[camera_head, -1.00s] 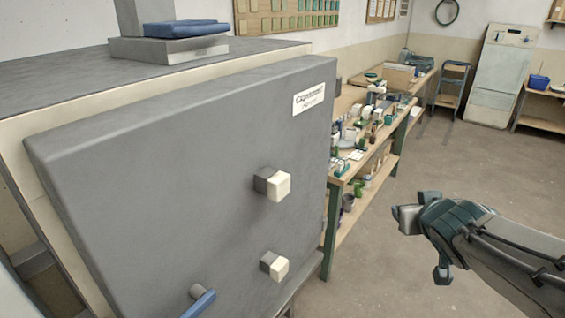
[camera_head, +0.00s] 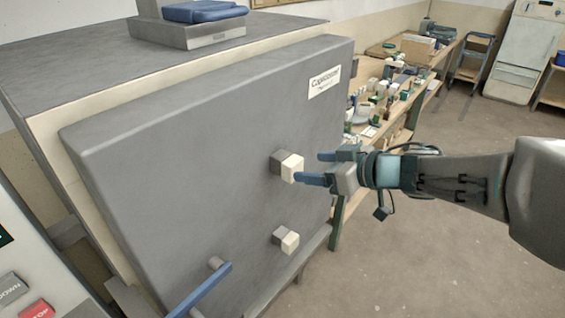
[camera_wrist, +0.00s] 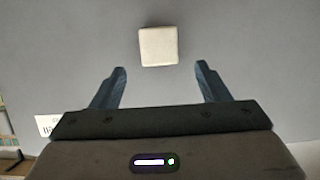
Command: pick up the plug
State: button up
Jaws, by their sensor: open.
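Two cream-faced plugs on grey stubs stick out of the grey kiln door, an upper plug (camera_head: 292,167) and a lower plug (camera_head: 289,242). My gripper (camera_head: 309,167) is open, its blue fingers pointing left at the upper plug. The lower finger overlaps the plug's right edge in the head view. In the wrist view one cream plug (camera_wrist: 158,46) lies centred just beyond the open fingertips (camera_wrist: 161,67), with clear space on both sides. It is not gripped, and I cannot tell whether a finger touches it.
The grey door (camera_head: 180,160) carries a blue-handled lever (camera_head: 205,288) low down and a white label (camera_head: 324,82). A blue item (camera_head: 204,11) sits on top of the kiln. A cluttered workbench (camera_head: 385,118) stands behind my gripper. The floor at right is open.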

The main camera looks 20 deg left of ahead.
aim_at(288, 165)
jog(key=x, duration=0.8)
jog(key=shift+w+a+f, duration=0.1)
jog(key=shift+a+f, duration=0.05)
jog(key=shift+a, duration=0.1)
jog(key=c, duration=1.1)
